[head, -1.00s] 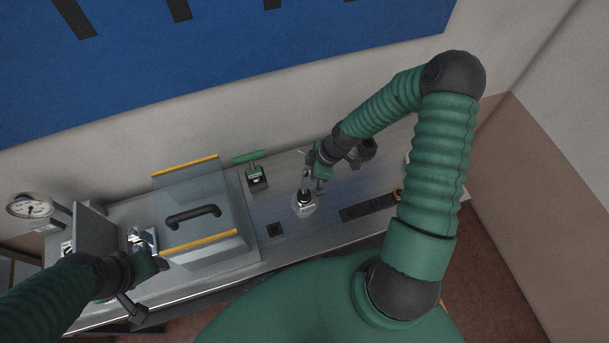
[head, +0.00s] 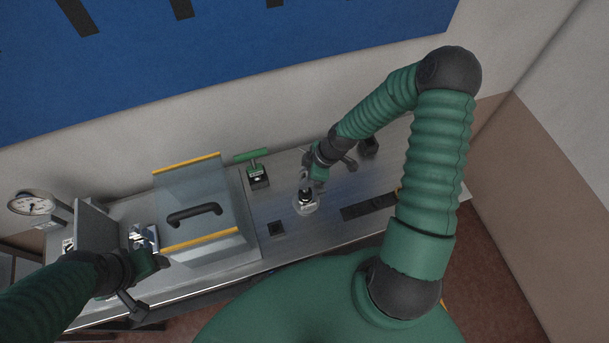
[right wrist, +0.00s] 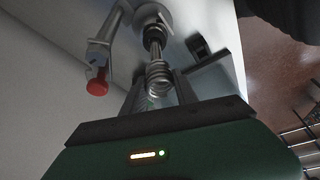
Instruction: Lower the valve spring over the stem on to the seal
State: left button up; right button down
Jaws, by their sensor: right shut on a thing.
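The valve spring (right wrist: 158,76) is a small grey metal coil in the right wrist view. My right gripper (right wrist: 160,92) is shut on it, with a finger on each side. Beyond the coil, in line with it, are the black seal (right wrist: 153,37) and a round pale metal base (right wrist: 152,14). I cannot tell whether the stem is inside the coil. In the head view my right gripper (head: 313,180) is just above the black seal (head: 305,196) on its base (head: 307,208); the spring is hard to make out there. My left gripper (head: 152,264) is beside the clear cover; its jaw opening is unclear.
A clear cover (head: 185,190) with yellow edges and a black handle stands left of the base. A dial gauge (head: 32,206) is at far left. A red-tipped grey part (right wrist: 97,82) is close beside the spring.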

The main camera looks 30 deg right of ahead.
jog(key=shift+a+r, duration=0.15)
jog(key=shift+a, duration=0.7)
jog(key=shift+d, duration=1.15)
jog(key=shift+a, duration=0.25)
pick_arm(q)
jog(key=shift+a+r, duration=0.1)
jog(key=shift+a, duration=0.7)
pick_arm(e)
jog(key=shift+d, duration=0.1)
jog(key=shift+d+f, duration=0.25)
jog(key=shift+f, duration=0.35)
pick_arm(q)
jog(key=shift+d, duration=0.1)
pick_arm(e)
jog(key=shift+a+r, duration=0.2)
jog(key=shift+r, duration=0.25)
